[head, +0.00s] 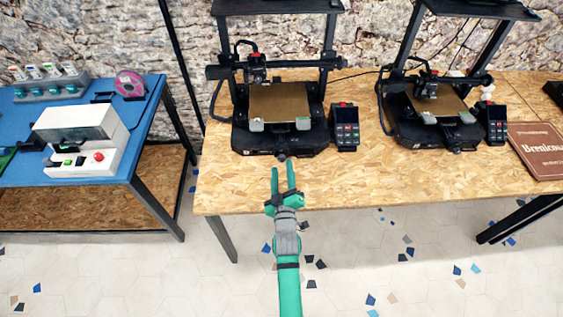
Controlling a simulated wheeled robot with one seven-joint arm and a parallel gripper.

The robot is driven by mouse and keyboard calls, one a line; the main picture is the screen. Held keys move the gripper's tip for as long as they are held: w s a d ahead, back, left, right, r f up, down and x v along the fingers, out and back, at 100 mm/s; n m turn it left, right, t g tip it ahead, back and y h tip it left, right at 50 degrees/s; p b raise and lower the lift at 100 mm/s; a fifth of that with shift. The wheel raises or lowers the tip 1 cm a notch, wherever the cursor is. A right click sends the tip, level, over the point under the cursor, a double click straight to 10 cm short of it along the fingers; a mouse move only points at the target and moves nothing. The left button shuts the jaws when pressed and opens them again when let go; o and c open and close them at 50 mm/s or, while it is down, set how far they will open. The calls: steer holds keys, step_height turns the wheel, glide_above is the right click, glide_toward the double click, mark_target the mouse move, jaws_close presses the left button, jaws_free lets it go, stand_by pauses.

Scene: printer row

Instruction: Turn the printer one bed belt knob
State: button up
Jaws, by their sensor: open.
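Two black 3D printers stand on the wooden table. The nearer-left printer (275,136), which I take to be printer one, has a tan bed (280,101) and a control box with a screen (345,126) at its right. A small dark bed belt knob (282,157) sticks out at the middle of its front edge. My gripper (283,169) is green and open, with its two fingers pointing at the knob. The fingertips are just in front of the knob or beside it; I cannot tell whether they touch. Nothing shows between the fingers.
A second printer (432,123) and a brown book (541,150) are to the right on the wooden table (405,172). A blue bench (141,110) with a white machine (79,138) and a pink spool (130,84) stands at the left. The table front is clear around my gripper.

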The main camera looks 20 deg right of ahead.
mark_target(282, 160)
steer(key=shift+x, duration=2.05)
steer(key=shift+s, duration=0.1)
steer(key=c, duration=1.1)
